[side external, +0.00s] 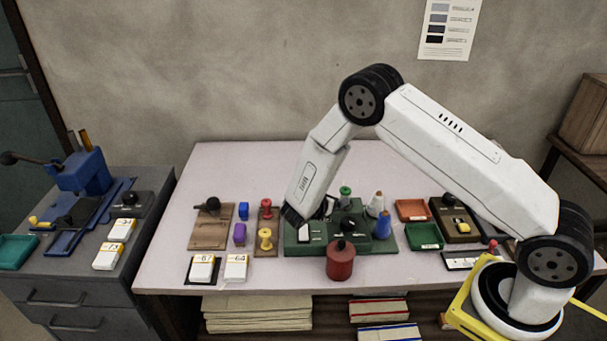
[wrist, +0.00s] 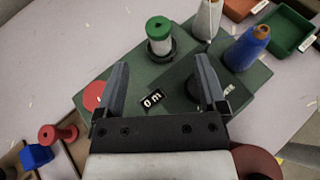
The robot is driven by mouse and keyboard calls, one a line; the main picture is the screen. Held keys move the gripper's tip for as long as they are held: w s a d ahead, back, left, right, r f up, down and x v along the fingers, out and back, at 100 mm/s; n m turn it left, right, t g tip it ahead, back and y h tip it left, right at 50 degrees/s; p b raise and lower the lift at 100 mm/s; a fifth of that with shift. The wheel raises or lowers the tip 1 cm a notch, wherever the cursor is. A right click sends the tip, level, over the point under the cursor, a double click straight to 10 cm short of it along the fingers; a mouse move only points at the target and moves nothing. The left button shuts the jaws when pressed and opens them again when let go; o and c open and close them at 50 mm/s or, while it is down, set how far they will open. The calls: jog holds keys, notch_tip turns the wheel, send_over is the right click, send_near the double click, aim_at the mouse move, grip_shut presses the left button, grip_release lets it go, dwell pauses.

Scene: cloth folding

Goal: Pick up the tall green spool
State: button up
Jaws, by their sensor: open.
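The tall green spool (side external: 345,192) stands upright at the back of the green board (side external: 302,246). In the wrist view the spool (wrist: 158,36) has a green top and a whitish body, and sits on a dark round base. My gripper (wrist: 159,68) is open and empty, its two fingers spread over the board. The spool is just beyond the fingertips, roughly centred between them in the wrist view. In the side view my gripper (side external: 303,226) is low over the board's left part, left of the spool; its fingers are mostly hidden there.
A white cone (side external: 377,204) and a blue cone (side external: 382,225) stand right of the spool. A dark red cylinder (side external: 340,262) stands at the board's front. Red (side external: 266,209) and yellow (side external: 265,239) spools are to the left. Orange (side external: 412,210) and green (side external: 424,237) trays lie right.

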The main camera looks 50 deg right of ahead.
aim_at(344, 191)
jog(key=shift+x, duration=1.3)
jog(key=shift+w+x, duration=0.2)
jog(key=shift+x, duration=2.4)
grip_shut()
